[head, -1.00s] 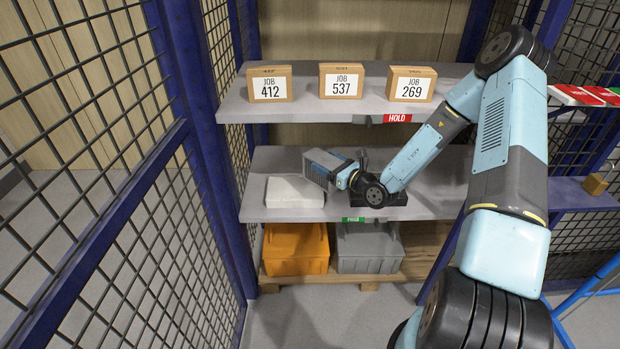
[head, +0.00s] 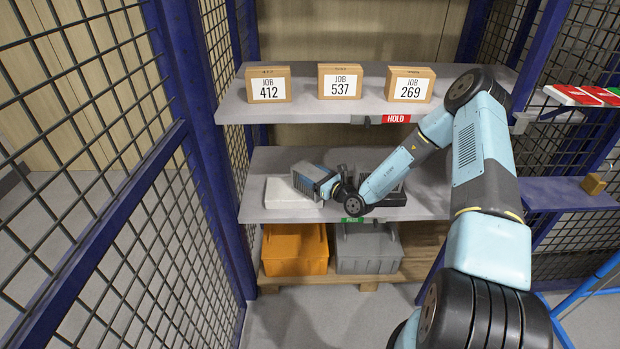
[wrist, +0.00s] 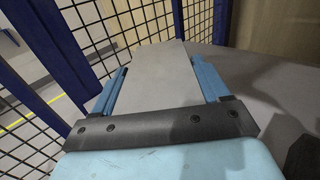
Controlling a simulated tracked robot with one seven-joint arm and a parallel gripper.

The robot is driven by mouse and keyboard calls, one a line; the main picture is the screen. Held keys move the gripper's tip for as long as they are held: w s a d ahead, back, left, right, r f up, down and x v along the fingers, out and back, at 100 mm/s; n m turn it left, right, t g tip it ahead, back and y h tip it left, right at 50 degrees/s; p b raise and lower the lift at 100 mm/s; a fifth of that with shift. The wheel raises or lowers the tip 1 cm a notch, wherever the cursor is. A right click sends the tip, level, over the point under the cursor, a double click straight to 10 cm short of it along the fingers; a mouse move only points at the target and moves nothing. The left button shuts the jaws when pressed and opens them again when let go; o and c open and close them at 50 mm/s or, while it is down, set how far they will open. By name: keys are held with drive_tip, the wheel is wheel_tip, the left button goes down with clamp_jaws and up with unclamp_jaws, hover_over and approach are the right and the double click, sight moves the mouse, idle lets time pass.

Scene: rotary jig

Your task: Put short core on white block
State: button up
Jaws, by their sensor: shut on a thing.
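The short core, a grey block (head: 308,177), is held in my gripper (head: 318,181) over the right part of the white block (head: 279,193). The white block lies flat on the middle shelf, its right part hidden behind the core and gripper. I cannot tell whether the core touches it. In the wrist view the core (wrist: 165,85) fills the space between the two blue fingers of my gripper (wrist: 163,72), which are shut on its sides. The white block cannot be made out in the wrist view.
A dark fixture (head: 391,197) sits on the middle shelf (head: 432,198), partly behind my arm. The upper shelf (head: 300,108) above carries boxes marked JOB 412, 537 and 269. Orange (head: 295,250) and grey (head: 367,250) bins stand below. A blue post and mesh bound the left.

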drive_tip(key=shift+f, duration=0.3)
drive_tip(key=o, duration=1.7)
